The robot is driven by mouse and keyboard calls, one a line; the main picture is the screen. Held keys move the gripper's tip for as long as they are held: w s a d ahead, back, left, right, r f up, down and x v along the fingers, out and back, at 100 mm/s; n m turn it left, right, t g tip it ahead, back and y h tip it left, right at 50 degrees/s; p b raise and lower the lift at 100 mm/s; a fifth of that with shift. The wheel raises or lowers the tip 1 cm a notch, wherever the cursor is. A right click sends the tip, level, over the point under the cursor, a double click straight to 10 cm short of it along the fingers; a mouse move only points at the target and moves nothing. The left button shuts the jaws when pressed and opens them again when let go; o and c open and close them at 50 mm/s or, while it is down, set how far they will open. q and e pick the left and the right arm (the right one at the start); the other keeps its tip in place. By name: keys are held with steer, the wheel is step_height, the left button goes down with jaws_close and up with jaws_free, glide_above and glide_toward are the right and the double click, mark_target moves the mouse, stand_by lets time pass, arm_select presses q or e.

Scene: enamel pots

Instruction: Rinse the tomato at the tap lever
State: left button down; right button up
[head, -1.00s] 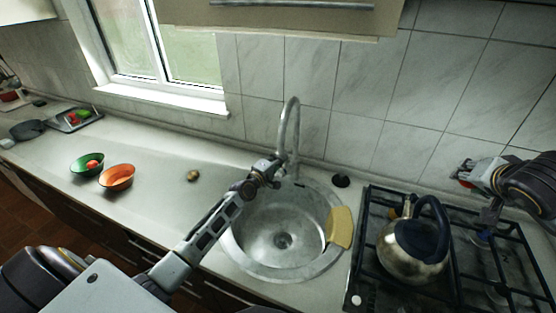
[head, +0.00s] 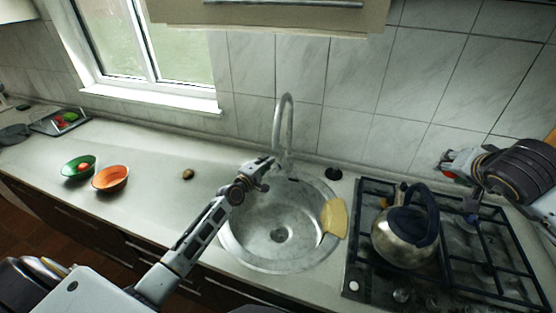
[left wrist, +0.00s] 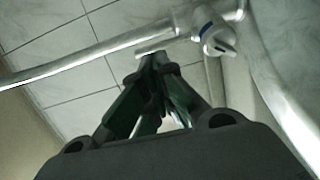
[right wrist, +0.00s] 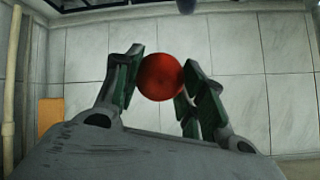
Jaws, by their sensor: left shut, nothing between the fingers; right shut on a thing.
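A red tomato (right wrist: 160,77) is held between the fingers of my right gripper (right wrist: 161,85) in the right wrist view. In the head view that gripper (head: 448,164) is raised above the stove, well right of the sink. The tap (head: 284,125) rises behind the sink (head: 262,262). My left gripper (head: 268,165) is just left of the tap's base, its fingers shut and empty. In the left wrist view the tap lever (left wrist: 216,38) is beyond and right of the closed fingertips (left wrist: 155,62), with a gap showing between them.
A kettle (head: 405,238) stands on the stove (head: 480,270). A yellow piece (head: 334,217) lies at the sink's right rim. A green bowl (head: 79,169) with something red inside, an orange bowl (head: 111,179) and a small brown item (head: 188,174) stand on the left counter.

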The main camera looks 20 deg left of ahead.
arm_select(q)
steer(key=s+a, duration=0.1)
steer(key=s, duration=0.7)
steer(key=shift+s+a+r+b, duration=0.2)
steer(key=shift+s+b, duration=0.2)
steer(key=shift+b, duration=0.05)
steer(key=shift+f, duration=0.1)
stand_by(0.6)
